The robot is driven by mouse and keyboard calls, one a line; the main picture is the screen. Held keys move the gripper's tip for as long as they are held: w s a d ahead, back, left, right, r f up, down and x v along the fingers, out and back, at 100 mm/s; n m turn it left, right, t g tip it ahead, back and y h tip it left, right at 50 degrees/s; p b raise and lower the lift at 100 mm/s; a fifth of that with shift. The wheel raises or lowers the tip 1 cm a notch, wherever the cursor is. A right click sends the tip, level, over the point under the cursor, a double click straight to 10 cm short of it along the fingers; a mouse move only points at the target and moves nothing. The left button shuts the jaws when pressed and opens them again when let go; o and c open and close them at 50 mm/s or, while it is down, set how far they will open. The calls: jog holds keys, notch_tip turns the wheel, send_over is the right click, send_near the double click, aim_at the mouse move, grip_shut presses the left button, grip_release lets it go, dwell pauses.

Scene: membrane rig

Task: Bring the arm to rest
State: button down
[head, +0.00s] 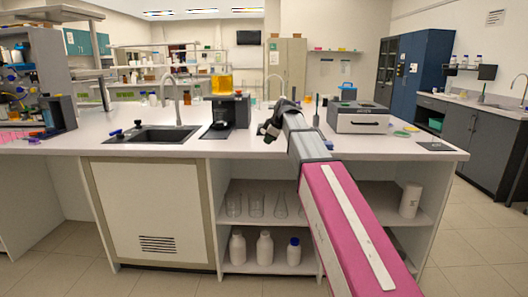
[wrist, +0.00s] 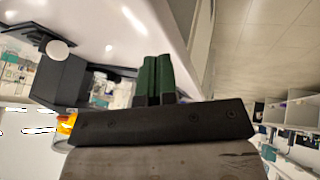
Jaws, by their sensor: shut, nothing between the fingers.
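My arm reaches forward over the white bench (head: 270,150), with its pink link and grey wrist crossing the front edge. My gripper (head: 266,132) is at its far end, above the bench top and just right of the black rig. In the wrist view the two green fingers of my gripper (wrist: 155,62) lie side by side, shut with nothing between them. The wrist view is tilted, with the pale bench top beyond the fingers. Whether the fingers touch anything is hard to tell in the head view.
A black rig (head: 228,112) bearing a vessel of yellow liquid (head: 222,84) stands left of my gripper. A grey boxy instrument (head: 358,118) stands to its right. A sink (head: 152,134) with a tall tap is farther left. Open shelves (head: 264,204) with glassware and bottles are below.

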jog(key=s+d+f+m+g+h, duration=0.1)
jog(key=s+d+f+m, duration=0.4)
jog(key=s+f, duration=0.4)
jog(key=s+d+f+m+g+h, duration=0.2)
jog(key=s+d+f+m, duration=0.3)
jog(key=s+f, duration=0.5)
jog(key=s+d+f+m+g+h, duration=0.1)
jog(key=s+d+f+m, duration=0.5)
jog(key=f, duration=1.4)
jog(key=s+d, duration=0.1)
jog(key=s, duration=0.3)
jog(key=shift+s+f+g+h, duration=0.2)
jog(key=shift+f+g+h, duration=0.1)
jog(key=shift+f+g, duration=0.1)
